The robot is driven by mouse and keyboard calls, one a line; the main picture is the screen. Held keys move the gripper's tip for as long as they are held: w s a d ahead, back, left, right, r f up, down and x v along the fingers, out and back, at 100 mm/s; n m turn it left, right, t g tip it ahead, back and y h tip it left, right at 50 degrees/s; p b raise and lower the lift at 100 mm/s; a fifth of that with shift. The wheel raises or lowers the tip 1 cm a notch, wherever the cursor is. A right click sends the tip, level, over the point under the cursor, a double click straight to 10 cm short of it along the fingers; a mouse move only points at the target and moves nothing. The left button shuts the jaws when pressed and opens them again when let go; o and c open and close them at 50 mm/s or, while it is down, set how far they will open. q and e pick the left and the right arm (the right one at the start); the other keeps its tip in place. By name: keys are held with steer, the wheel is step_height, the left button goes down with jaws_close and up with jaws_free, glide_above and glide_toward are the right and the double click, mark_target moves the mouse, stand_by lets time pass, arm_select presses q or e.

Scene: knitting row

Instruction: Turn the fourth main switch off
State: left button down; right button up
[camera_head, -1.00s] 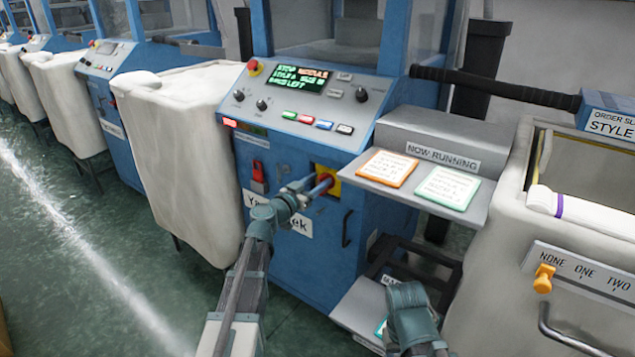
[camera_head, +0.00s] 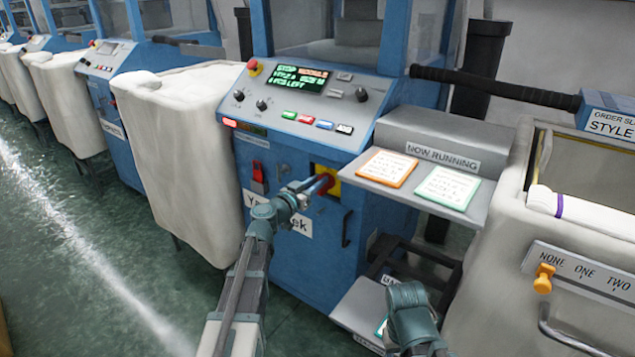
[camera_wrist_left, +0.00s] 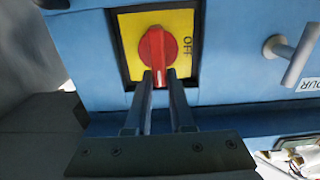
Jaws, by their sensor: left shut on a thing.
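The main switch is a red rotary knob (camera_head: 327,180) on a yellow plate (camera_head: 334,173), low on the front of the nearest blue machine. In the left wrist view the knob (camera_wrist_left: 157,47) has a white mark on its lower end, and its grip points down in the picture. The word OFF stands on the right side of the yellow plate (camera_wrist_left: 127,38). My left gripper (camera_wrist_left: 161,76) is shut on the lower part of the knob, a finger on each side. In the head view my left gripper (camera_head: 312,188) partly hides the switch.
A control panel (camera_head: 330,110) with a lit screen sits above the switch. A red padlock-like part (camera_head: 257,178) is left of it, and a dark handle (camera_head: 347,228) is below right. A shelf with cards (camera_head: 470,205) juts out right. A pale bin (camera_head: 185,160) stands left.

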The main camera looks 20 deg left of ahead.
arm_select(q)
steer(key=shift+w+a+f+n+b, duration=0.15)
steer(key=shift+a+f+n+b, duration=0.25)
steer(key=shift+n, duration=2.55)
steer(key=shift+w+a+f+n+b, duration=0.1)
steer(key=shift+a+f+n+b, duration=0.3)
steer(key=shift+n, duration=2.5)
steer(key=shift+w+a+f+n+b, duration=0.15)
steer(key=shift+a+f+n+b, duration=0.25)
steer(key=shift+n, duration=2.55)
steer(key=c, duration=0.8)
jaws_free()
steer(key=shift+f, duration=0.1)
